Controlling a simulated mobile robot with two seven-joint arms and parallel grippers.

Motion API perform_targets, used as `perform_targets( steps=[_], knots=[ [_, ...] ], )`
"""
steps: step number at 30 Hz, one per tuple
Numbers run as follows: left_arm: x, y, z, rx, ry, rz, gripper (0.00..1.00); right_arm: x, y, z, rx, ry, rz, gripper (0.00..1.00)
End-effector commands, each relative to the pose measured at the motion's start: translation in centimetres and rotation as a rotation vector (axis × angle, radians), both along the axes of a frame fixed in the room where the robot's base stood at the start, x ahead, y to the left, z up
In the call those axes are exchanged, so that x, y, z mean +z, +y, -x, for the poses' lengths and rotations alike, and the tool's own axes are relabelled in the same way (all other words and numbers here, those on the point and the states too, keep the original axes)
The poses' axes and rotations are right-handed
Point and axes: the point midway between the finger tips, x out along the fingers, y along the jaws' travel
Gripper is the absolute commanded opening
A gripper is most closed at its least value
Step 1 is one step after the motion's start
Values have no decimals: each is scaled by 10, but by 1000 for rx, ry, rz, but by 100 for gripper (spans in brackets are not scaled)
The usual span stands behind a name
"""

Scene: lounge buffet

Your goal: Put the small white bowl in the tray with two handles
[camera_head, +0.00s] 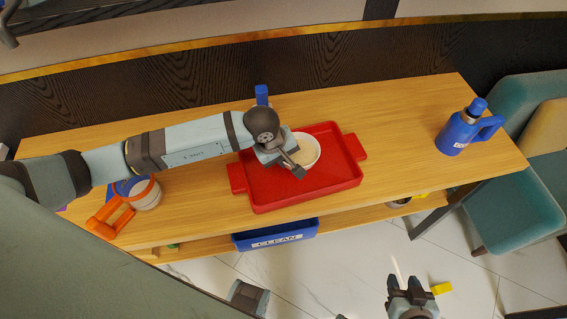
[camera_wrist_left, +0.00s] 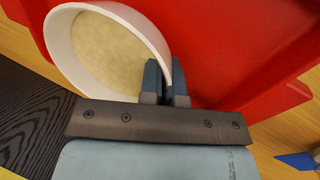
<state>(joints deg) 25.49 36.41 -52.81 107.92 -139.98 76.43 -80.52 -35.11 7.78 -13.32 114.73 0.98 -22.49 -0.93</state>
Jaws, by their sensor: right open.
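The small white bowl (camera_head: 316,148) has a pale beige inside and is within the outline of the red tray with two handles (camera_head: 318,187). I cannot tell whether its base touches the tray floor. My left gripper (camera_head: 300,170) is at the bowl's near-left side and partly covers it. In the left wrist view, the left fingers (camera_wrist_left: 166,85) pinch the wall of the bowl (camera_wrist_left: 65,50), with the red tray (camera_wrist_left: 240,45) behind. My right gripper (camera_head: 408,287) is open and empty, low in front of the table and away from the tray.
A blue bottle (camera_head: 456,134) stands on the right of the wooden table (camera_head: 400,115). A blue bin (camera_head: 275,236) marked CLEAN is on the lower shelf. Teal chairs (camera_head: 510,215) stand right.

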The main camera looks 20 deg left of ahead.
Motion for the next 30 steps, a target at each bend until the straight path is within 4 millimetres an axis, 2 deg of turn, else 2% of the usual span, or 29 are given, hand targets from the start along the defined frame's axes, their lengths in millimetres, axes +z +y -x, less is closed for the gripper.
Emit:
perform_targets(
  steps=[3,6,17,18,20,21,30],
  knots=[
    [-20,-1,1,1,4,1,0,1,1,0,1,0,0,43],
    [-30,-1,0,0,1,2,0,1,1,1,4,0,0,43],
    [-35,0,0,-1,0,1,0,-5,2,1,4,2,-1,43],
    [-34,0,0,-1,0,0,13,-3,2,1,3,4,-1,43],
    [-34,0,0,-1,0,0,27,-3,2,1,3,4,-1,43],
    [-34,0,1,-1,0,0,29,-3,1,1,3,3,-1,43],
    [-30,0,1,-1,1,1,29,2,1,0,2,1,0,43]
  ],
)
